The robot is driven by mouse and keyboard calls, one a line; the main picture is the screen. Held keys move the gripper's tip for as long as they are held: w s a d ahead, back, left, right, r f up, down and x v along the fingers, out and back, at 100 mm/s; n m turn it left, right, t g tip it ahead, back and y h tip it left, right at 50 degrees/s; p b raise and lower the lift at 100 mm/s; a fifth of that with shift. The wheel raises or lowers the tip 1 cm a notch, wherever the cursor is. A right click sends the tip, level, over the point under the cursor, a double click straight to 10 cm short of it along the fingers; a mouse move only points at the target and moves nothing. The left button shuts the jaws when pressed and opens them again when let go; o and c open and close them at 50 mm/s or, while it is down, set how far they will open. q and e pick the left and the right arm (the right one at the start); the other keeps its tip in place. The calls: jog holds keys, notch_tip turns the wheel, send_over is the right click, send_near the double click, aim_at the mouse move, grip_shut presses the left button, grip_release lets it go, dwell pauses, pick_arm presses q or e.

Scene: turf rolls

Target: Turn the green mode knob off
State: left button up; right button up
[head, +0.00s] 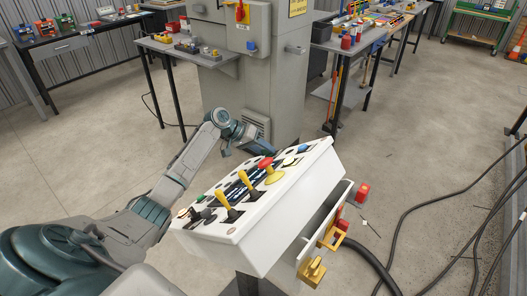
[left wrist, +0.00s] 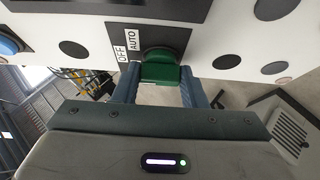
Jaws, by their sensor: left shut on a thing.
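The green mode knob (left wrist: 160,70) sits on a black plate (left wrist: 176,40) on the white control box (head: 290,225), with OFF and AUTO labels (left wrist: 128,48) beside it. In the left wrist view, my left gripper (left wrist: 160,88) has its two blue fingers on either side of the knob's grip and is shut on it. Which label the knob points to cannot be told. In the head view, my left gripper (head: 258,146) reaches the far side of the box. I cannot make out the knob there. My right gripper is not in view.
The box top carries yellow levers (head: 226,206), a red mushroom button (head: 265,163) and other controls close to my left arm. A grey cabinet (head: 275,80) stands behind. Black cables (head: 420,205) lie on the floor at right.

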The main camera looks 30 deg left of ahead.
pick_arm(q)
jog(key=shift+r, duration=0.15)
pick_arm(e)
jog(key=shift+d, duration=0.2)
pick_arm(q)
jog(key=o, duration=1)
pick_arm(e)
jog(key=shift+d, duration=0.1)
pick_arm(q)
jog(key=shift+a, duration=0.1)
jog(key=shift+s+a+r, duration=0.1)
jog(key=shift+s+a, duration=0.05)
jog(key=shift+a, duration=0.1)
jog(key=b+v, duration=0.2)
jog(key=v, duration=0.8)
jog(key=shift+b, duration=0.35)
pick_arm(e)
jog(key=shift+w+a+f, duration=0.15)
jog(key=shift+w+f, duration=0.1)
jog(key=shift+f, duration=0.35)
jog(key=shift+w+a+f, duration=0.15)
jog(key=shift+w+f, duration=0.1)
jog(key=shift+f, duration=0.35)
pick_arm(q)
jog(key=shift+d+r, duration=0.1)
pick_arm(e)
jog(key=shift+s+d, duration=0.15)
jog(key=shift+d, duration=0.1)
